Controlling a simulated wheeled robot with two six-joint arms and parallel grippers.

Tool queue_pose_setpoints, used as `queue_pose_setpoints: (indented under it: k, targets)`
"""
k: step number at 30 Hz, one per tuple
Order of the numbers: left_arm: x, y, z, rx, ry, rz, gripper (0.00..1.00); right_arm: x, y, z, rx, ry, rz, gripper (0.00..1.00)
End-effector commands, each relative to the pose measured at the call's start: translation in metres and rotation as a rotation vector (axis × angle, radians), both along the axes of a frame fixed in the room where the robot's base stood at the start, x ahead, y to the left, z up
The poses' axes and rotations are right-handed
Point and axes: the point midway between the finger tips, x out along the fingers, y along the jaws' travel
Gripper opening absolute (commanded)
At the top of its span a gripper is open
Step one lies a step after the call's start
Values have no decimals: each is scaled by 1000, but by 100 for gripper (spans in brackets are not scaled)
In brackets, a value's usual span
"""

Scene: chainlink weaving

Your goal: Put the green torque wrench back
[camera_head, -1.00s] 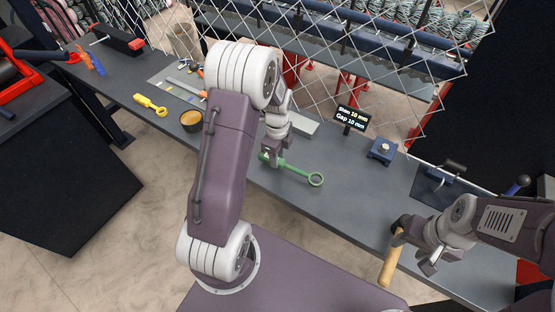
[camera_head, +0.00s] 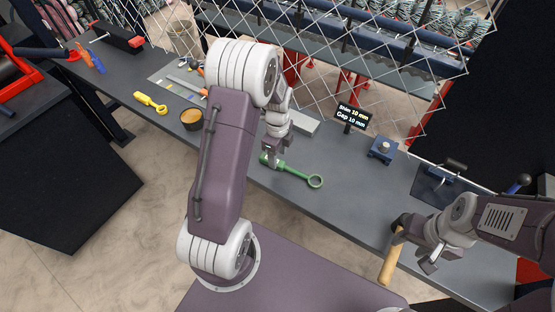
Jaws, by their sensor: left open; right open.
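The green torque wrench (camera_head: 299,174) lies on the grey bench, its ring end to the right and its other end at the left under my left gripper. My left gripper (camera_head: 271,161) is open and points down at the wrench's left end, close above or around it; I cannot tell whether the fingers touch it. My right gripper (camera_head: 429,264) is open at the bench's front right, beside a wooden-handled tool (camera_head: 391,262).
A sign reading shim and gap 10 mm (camera_head: 351,116), a blue block (camera_head: 382,149) and a dark fixture (camera_head: 437,186) are at right. Chain-link mesh hangs behind.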

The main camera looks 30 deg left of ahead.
Motion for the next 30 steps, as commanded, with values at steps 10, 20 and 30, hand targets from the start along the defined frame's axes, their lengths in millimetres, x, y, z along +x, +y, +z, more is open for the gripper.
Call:
queue_pose_setpoints:
  k: [10, 20, 30]
  targets:
    - [-5, -5, 62, 0, -1, 0, 50, 0, 0, -11, 0, 0, 0, 47]
    - [-34, -28, 67, -7, -24, 376, 50, 0, 0, -11, 0, 0, 0, 47]
    - [-119, -72, 59, -83, -67, 1459, 50, 0, 0, -11, 0, 0, 0, 47]
